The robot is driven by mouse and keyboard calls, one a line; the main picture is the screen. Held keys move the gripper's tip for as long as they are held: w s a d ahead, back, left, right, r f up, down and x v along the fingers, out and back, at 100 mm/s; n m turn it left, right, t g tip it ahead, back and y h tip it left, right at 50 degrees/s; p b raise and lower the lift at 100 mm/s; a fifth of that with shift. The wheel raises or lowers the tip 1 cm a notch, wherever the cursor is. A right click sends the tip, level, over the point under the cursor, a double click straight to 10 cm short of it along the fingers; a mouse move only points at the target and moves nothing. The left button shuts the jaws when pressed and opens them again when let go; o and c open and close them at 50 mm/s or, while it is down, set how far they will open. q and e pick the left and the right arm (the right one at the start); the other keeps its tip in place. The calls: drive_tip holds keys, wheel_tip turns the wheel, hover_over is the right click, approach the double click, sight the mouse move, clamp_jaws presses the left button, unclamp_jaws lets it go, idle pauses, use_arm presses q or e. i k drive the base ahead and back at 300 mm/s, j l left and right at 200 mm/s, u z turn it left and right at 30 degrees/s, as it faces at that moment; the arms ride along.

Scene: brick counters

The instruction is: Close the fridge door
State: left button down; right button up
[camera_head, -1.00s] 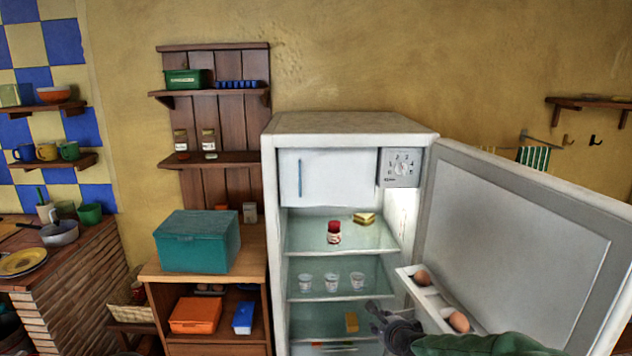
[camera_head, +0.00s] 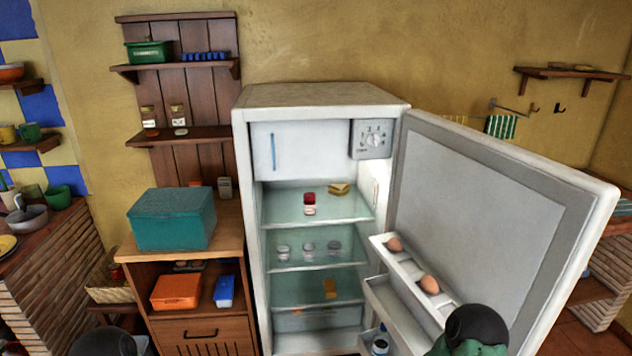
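The white fridge (camera_head: 322,97) stands in the middle of the camera_head view with its inside showing. Its door (camera_head: 480,200) is open wide, swung out to the right, with the inner face toward me. The door's upper rack (camera_head: 410,262) holds two eggs, and a lower rack (camera_head: 395,315) holds a bottle, partly seen. A green and black part of my arm shows at the bottom, in front of the lower door. I cannot tell whether it touches the door. Neither gripper is in view.
A wooden cabinet (camera_head: 205,335) with a teal box (camera_head: 172,218) stands left of the fridge. Inside the fridge are a red-topped jar (camera_head: 309,204), yellow pieces and several small cups. A wall shelf (camera_head: 570,73) and a brick counter (camera_head: 598,305) are at the right.

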sight(506, 227)
drive_tip(key=k+l+u, duration=0.1)
drive_tip(key=l, duration=0.3)
drive_tip(key=k+l+u, duration=0.1)
drive_tip(key=k+l, duration=0.15)
drive_tip(key=l, duration=0.15)
drive_tip(key=k+l+u, duration=0.1)
drive_tip(key=l, duration=0.25)
drive_tip(key=i+l+u, duration=0.1)
drive_tip(key=l+u, duration=0.15)
drive_tip(key=l, duration=0.8)
drive_tip(key=l+u, duration=0.25)
drive_tip(key=l, duration=0.8)
drive_tip(key=l+u, duration=0.25)
drive_tip(key=l, duration=0.8)
drive_tip(key=k+l, duration=0.1)
drive_tip(key=l, duration=0.2)
drive_tip(key=k+l+u, duration=0.1)
drive_tip(key=l, duration=0.2)
drive_tip(key=k+l, duration=0.15)
drive_tip(key=l+u, duration=0.05)
drive_tip(key=l, duration=0.05)
